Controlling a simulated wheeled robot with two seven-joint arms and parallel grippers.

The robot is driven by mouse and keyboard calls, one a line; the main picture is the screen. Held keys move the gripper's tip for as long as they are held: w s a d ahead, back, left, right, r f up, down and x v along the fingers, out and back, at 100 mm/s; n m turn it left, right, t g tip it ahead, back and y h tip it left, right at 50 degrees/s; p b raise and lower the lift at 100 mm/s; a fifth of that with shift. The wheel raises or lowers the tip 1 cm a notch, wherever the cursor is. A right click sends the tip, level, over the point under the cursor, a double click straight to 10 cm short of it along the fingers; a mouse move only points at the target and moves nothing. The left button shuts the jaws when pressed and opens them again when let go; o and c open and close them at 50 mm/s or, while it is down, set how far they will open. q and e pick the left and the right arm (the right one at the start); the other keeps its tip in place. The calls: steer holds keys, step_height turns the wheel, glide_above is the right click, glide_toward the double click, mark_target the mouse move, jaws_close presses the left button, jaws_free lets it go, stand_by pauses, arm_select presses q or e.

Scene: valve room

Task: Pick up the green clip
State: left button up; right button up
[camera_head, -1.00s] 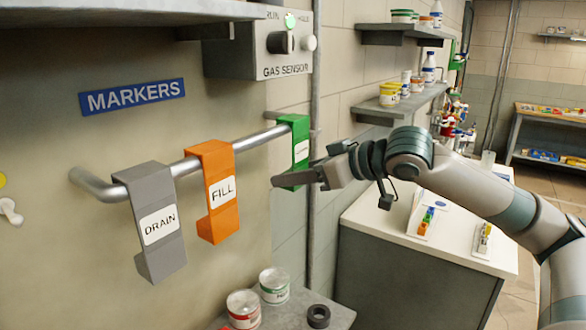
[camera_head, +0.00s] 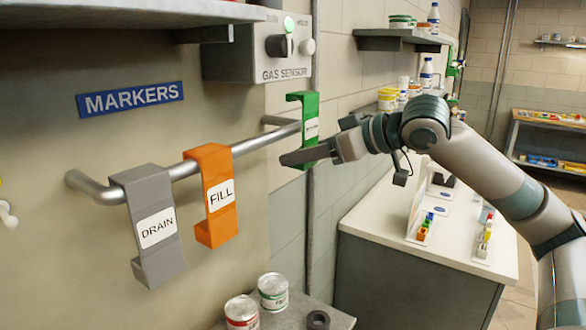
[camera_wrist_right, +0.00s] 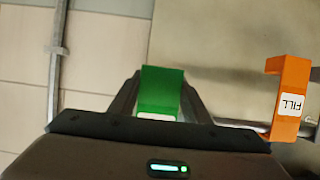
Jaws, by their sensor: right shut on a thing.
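The green clip (camera_head: 311,112) is in my right gripper (camera_head: 300,157), near the far end of the wall rail. Its hooked top stands above the rail (camera_head: 267,138), and its lip appears clear of the bar. The gripper's fingers are shut on the clip's lower part. In the right wrist view the green clip (camera_wrist_right: 162,88) sits between the two fingers of my right gripper (camera_wrist_right: 160,100), with its white label partly hidden. My left gripper is not in view.
An orange FILL clip (camera_head: 216,215) and a grey DRAIN clip (camera_head: 160,255) hang on the rail. The gas sensor box (camera_head: 245,55) is above. Cans (camera_head: 273,290) stand on a ledge below. A white counter (camera_head: 385,215) is at right.

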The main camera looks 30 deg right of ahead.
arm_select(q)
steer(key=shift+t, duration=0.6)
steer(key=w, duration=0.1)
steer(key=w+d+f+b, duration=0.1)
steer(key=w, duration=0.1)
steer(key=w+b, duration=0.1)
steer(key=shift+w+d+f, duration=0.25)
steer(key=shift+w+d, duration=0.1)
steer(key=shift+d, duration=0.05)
arm_select(e)
steer(key=s+d+r, duration=0.4)
steer(key=d+r, duration=0.1)
steer(key=d, duration=0.3)
steer(key=shift+s+d+r, duration=0.2)
steer(key=shift+s+r, duration=0.15)
steer(key=shift+r, duration=0.05)
